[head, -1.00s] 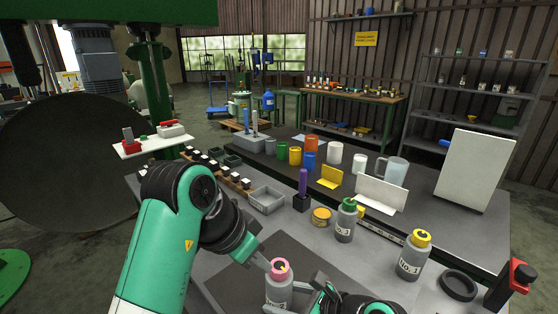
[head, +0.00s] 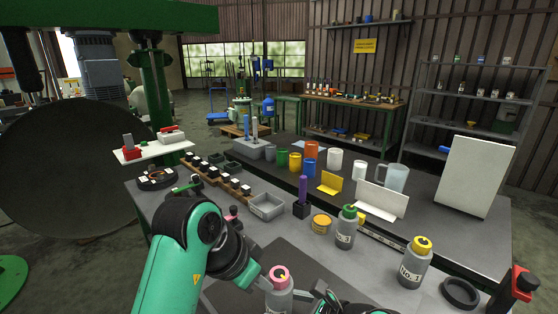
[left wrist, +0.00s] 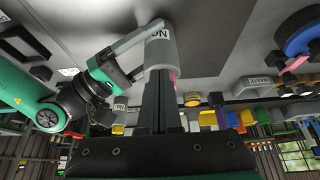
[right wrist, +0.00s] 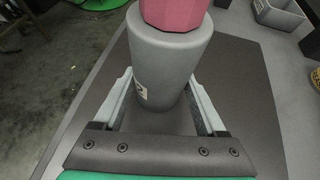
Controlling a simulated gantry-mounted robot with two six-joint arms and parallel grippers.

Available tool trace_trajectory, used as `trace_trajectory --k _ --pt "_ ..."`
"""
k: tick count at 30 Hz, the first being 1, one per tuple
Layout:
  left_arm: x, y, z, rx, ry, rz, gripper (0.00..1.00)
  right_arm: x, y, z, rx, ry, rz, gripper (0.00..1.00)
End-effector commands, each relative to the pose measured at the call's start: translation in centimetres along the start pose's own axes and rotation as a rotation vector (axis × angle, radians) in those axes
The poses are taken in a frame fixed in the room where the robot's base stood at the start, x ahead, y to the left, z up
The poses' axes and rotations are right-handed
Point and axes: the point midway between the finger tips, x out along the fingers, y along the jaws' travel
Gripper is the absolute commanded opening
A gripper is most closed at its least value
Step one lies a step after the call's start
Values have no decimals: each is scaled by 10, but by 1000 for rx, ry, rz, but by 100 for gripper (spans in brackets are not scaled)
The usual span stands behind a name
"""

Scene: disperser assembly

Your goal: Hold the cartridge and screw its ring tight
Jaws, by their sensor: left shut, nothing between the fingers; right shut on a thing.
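The cartridge (head: 279,300) is a grey bottle-like cylinder with a pink ring (head: 279,276) on top, upright at the bottom of the head view. My right gripper (right wrist: 165,95) is shut around its body; in the right wrist view the fingers lie on both sides of the grey wall, below the pink ring (right wrist: 174,12). My left gripper (head: 264,283) is shut and empty, with its fingertips close beside the ring. In the left wrist view its closed fingers (left wrist: 156,95) cover part of the cartridge (left wrist: 160,52) and most of the ring; contact cannot be told.
Bottles with green (head: 348,212) and yellow (head: 421,244) caps stand to the right. A dark ring (head: 460,293) lies near the right edge. A grey bin (head: 266,207) and a purple-handled tool (head: 302,189) stand behind. The dark mat (head: 235,295) is mostly clear.

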Motion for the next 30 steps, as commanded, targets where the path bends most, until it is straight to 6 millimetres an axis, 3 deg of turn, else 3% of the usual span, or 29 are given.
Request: trace_trajectory --k 30 --pt "4 0 -9 2 9 4 0 1 2 1 -5 -2 5 0"
